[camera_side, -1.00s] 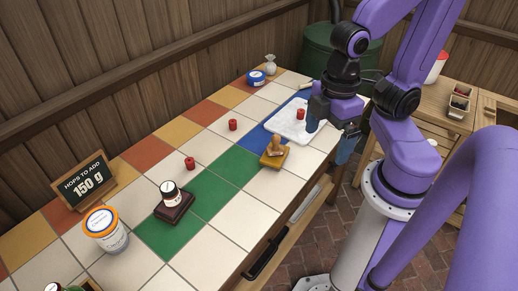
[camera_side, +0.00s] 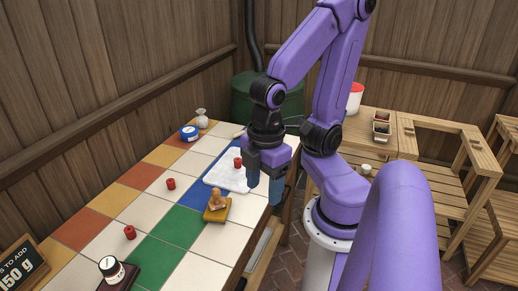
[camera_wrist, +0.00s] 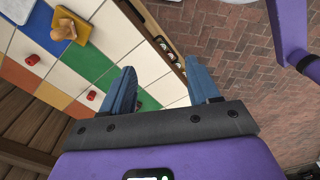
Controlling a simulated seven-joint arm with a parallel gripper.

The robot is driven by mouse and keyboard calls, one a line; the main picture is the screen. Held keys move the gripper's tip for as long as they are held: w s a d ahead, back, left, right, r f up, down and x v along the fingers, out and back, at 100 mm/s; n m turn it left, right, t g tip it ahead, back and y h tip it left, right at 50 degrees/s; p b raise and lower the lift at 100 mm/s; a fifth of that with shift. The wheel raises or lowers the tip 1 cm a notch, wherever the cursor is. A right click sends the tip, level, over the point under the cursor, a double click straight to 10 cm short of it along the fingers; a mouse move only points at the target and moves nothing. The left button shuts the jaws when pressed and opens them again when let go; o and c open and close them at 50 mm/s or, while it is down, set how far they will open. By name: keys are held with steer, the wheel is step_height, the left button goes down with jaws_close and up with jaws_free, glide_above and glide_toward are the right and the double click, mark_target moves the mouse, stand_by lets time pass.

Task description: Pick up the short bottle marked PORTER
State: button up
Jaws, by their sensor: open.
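I cannot make out a bottle marked PORTER in either current view. A short dark-capped container with a white label (camera_side: 111,268) stands on a dark wooden block at the lower left of the side view; its lettering is too small to read. My gripper (camera_side: 268,180) hangs pointing down near the right edge of the tiled table, beside the white tray. In the wrist view my gripper (camera_wrist: 163,88) has its two blue fingers wide apart, with nothing between them.
A wooden-handled stamp on a yellow pad (camera_side: 217,207) lies near my gripper. A red piece (camera_side: 238,162) is on the white tray (camera_side: 222,180).

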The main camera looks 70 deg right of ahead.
steer(key=w+d+f+h, duration=0.3)
steer(key=w+d+h, duration=0.6)
steer(key=w+d, duration=0.95)
steer(key=shift+s+d+f+n+g+h, duration=0.25)
steer(key=shift+d+f+n+h, duration=1.1)
steer(key=shift+d, duration=5.3)
steer(key=shift+s+d+f+n+g+h, duration=0.1)
steer(key=shift+d+f+g+h, duration=0.2)
steer(key=shift+d+f, duration=4.3)
steer(key=shift+s+d+r+n+g+h, duration=0.15)
steer(key=shift+d+n+g+h, duration=0.4)
steer(key=shift+d, duration=8.15)
steer(key=shift+t, duration=0.3)
jaws_close()
steer(key=shift+r+h, duration=0.1)
steer(key=shift+h, duration=0.2)
